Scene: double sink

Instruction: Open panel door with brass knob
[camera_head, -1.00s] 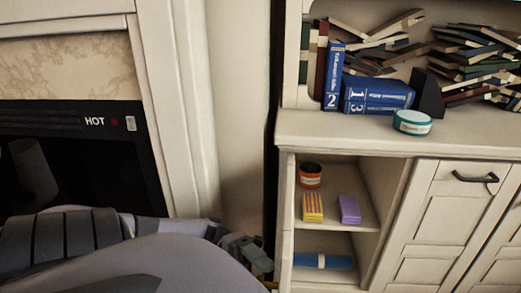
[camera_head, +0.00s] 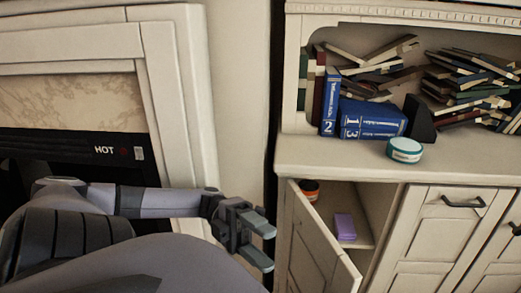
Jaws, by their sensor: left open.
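The cream panel door (camera_head: 312,245) of the left cabinet compartment stands partly open. It is hinged on its left side, and its free edge swings out toward me at the lower right. No brass knob can be made out on the part that shows; the door's lower end is cut off by the frame. My left gripper (camera_head: 268,248) is to the left of the door, jaws open and empty, with its fingers pointing right. In the picture a small gap separates it from the door. My right gripper is not in view.
Inside the compartment, an orange jar (camera_head: 309,190) and a purple block (camera_head: 344,227) show above the door. A fireplace surround (camera_head: 180,100) stands at left.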

